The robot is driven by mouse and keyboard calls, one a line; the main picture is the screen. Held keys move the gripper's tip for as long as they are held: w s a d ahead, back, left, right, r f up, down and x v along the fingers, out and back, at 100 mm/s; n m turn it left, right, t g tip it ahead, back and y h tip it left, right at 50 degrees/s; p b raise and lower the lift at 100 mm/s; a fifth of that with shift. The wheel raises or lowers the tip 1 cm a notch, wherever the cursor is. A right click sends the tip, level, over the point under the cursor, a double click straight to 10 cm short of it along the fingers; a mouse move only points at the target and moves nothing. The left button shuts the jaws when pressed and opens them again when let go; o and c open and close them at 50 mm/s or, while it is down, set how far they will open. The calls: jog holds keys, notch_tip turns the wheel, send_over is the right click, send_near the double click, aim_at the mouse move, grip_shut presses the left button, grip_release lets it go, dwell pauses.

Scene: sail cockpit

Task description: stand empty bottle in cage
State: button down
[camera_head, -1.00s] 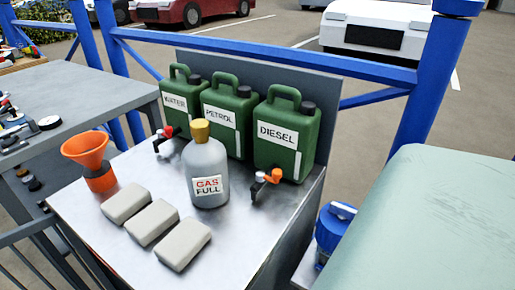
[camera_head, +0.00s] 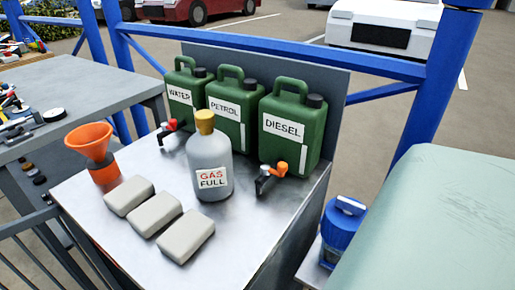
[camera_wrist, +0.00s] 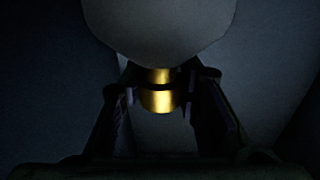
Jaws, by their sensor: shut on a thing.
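In the wrist view my gripper (camera_wrist: 162,92) is shut on the brass neck of a grey, rounded bottle (camera_wrist: 160,28). The bottle's body fills the top middle of that view, and its brass cap (camera_wrist: 158,101) shows between the fingers. No label on it shows, and the picture is dark. My gripper and this bottle are not in the head view. A different grey bottle (camera_head: 209,160), marked GAS FULL, stands upright on the metal counter (camera_head: 226,238) with nothing holding it. I cannot make out a cage in either view.
Green cans marked WATER (camera_head: 184,101), PETROL (camera_head: 222,124) and DIESEL (camera_head: 281,151) stand at the counter's back. An orange funnel (camera_head: 90,141) and three pale blocks (camera_head: 155,215) are on it. A blue-topped item (camera_head: 341,228) and a green cover (camera_head: 447,215) are at right.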

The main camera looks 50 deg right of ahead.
jog(key=c, duration=1.7)
grip_release()
jog(key=shift+f, duration=0.15)
jog(key=o, duration=0.5)
jog(key=shift+a, duration=0.1)
jog(key=s+a, duration=0.1)
jog(key=a, duration=1)
jog(key=shift+a+b, duration=0.35)
jog(key=shift+b, duration=0.05)
jog(key=shift+r, duration=0.2)
